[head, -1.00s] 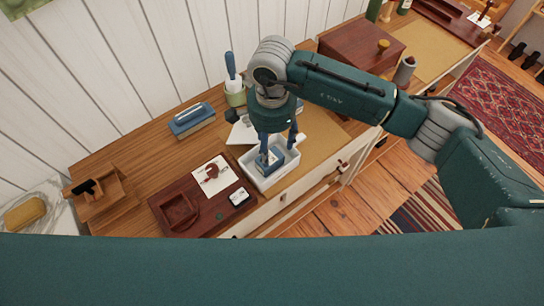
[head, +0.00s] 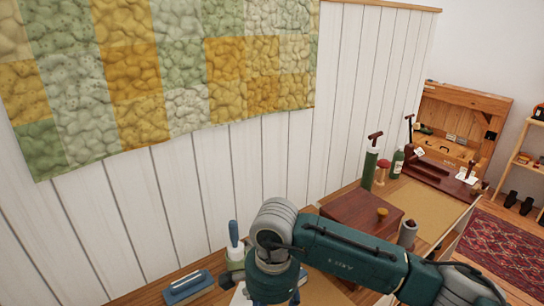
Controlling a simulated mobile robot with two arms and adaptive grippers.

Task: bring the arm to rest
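My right arm (head: 350,247) comes in from the lower right and reaches left over the wooden worktop. Its wrist bends down, and the upper part of my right gripper (head: 272,287) shows at the bottom edge. The fingertips are below the picture, so I cannot see whether they are open or hold anything. My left gripper is not in view.
A blue-topped block (head: 187,287) and a cup with a blue-handled tool (head: 235,258) stand left of my wrist. A reddish wooden box (head: 358,212) stands close behind my forearm, with a green bottle (head: 370,168) beyond. A quilt (head: 180,70) hangs on the wall.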

